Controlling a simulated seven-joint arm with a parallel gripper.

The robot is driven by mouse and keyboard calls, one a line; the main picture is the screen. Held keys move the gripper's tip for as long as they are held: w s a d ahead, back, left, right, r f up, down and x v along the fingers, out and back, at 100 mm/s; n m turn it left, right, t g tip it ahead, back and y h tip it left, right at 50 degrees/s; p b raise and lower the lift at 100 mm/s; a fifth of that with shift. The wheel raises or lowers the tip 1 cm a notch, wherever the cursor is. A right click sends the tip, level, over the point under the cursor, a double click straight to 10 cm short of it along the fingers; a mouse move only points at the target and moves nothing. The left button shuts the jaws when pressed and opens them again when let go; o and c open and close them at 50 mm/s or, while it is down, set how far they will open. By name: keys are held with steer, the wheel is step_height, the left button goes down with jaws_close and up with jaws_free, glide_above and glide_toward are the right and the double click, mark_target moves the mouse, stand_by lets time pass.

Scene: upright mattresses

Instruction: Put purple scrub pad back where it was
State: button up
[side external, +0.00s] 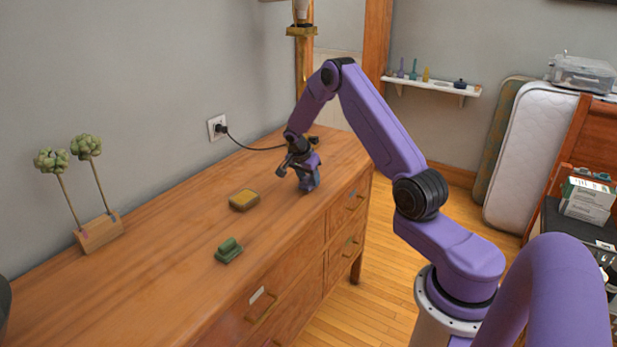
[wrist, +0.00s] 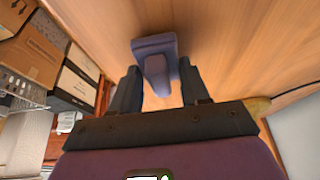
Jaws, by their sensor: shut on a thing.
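The purple scrub pad (side external: 309,180) is at the far right part of the wooden dresser top (side external: 180,220), near its front edge. It has a block-shaped handle on a flat base. My gripper (side external: 299,166) is above it, pointing down, with its fingers on the handle. In the wrist view the pad (wrist: 153,47) shows between the two dark fingers of my gripper (wrist: 158,75), which are shut on its handle. The base looks at or just above the wood; I cannot tell whether it touches.
A yellow sponge (side external: 244,200) and a green scrub pad (side external: 229,250) lie nearer on the dresser. A wooden stand with two green plant-like tops (side external: 100,233) is at the left. A black cord (side external: 255,148) runs from the wall outlet. Bare wood surrounds the purple pad.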

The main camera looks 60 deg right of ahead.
steer(key=shift+f, duration=0.45)
steer(key=o, duration=1.3)
steer(key=shift+c, duration=0.2)
steer(key=v, duration=1.7)
steer(key=s+a+r+n+t+y, duration=0.1)
steer(key=s+a+r+n, duration=0.1)
steer(key=a+n, duration=0.8)
steer(key=s+a+r+n+y, duration=0.1)
steer(key=s+a+n+y, duration=0.2)
steer(key=s+a+n, duration=1.4)
steer(key=s+n, duration=0.1)
steer(key=s, duration=0.6)
steer(key=s+a+f+n, duration=0.1)
steer(key=s+n, duration=0.1)
steer(key=s, duration=0.7)
steer(key=shift+a+n+g+y, duration=0.3)
steer(key=shift+a+g+y, duration=0.1)
